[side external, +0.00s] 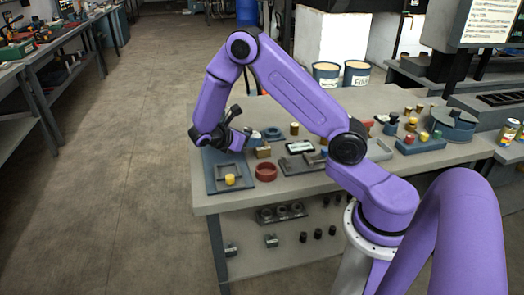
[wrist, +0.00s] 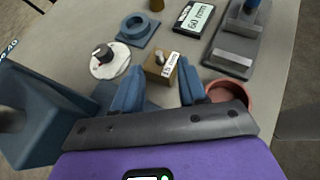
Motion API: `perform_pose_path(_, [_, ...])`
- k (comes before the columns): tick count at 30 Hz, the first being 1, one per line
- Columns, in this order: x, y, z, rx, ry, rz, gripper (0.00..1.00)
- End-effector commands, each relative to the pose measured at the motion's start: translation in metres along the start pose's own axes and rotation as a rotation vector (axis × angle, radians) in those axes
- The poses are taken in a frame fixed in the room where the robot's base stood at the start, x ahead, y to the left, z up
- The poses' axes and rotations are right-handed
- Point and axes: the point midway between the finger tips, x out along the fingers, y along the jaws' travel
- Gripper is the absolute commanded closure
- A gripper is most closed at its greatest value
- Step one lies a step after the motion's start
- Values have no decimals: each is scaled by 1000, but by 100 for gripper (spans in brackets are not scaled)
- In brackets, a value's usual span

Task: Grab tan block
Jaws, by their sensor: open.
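The tan block (wrist: 161,68) stands on the grey bench in the wrist view, with a small knob on top and a white label on one face. My gripper (wrist: 159,75) is open, its blue fingers spread to the left and right of the block in the picture. I cannot tell whether the fingertips reach down beside it; no contact shows. In the side external view the tan block (side external: 263,152) sits behind the red ring. My gripper (side external: 236,121) is up and to its left there, above the bench.
A red ring (wrist: 228,94) is close by the right finger. A white dial (wrist: 108,60) and a blue ring on a base (wrist: 138,27) are to the left. A display reading 60 (wrist: 193,20) and a grey fixture (wrist: 236,45) stand beyond.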

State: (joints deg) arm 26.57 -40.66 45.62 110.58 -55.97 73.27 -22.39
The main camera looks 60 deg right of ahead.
Motion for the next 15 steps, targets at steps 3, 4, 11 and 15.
perform_pose_path(3, [10,0,0,0,-1,-4,58])
perform_pose_path(4, [14,0,-1,0,-2,-5,58])
perform_pose_path(11, [45,2,-2,0,0,-4,58])
perform_pose_path(15, [52,2,-3,0,0,-1,58])
